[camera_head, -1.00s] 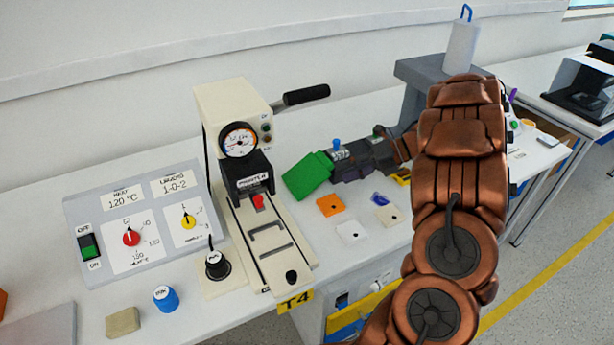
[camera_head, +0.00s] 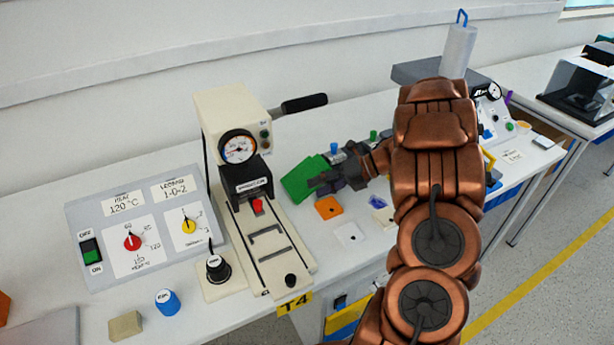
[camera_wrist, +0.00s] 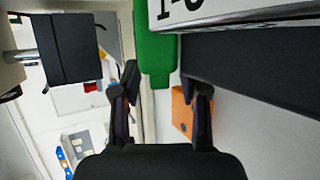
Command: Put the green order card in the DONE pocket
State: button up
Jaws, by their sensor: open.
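The green order card (camera_head: 303,180) is a flat green piece, set at an angle right of the press in the head view. My gripper (camera_head: 318,184) is at its right side and covers part of it. In the wrist view the card (camera_wrist: 155,45) is just beyond my open fingers (camera_wrist: 163,88), roughly in line with the gap; whether they touch it I cannot tell. No pocket marked DONE can be made out.
A cream press (camera_head: 228,115) with a gauge and black handle stands left of my gripper. Orange (camera_head: 328,207) and white (camera_head: 350,234) squares lie below it. A grey control panel (camera_head: 142,223) is at the left. A dark slab (camera_wrist: 250,70) is close by in the wrist view.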

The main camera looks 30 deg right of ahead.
jog(key=shift+c, duration=0.2)
grip_shut()
jog(key=shift+r, duration=0.1)
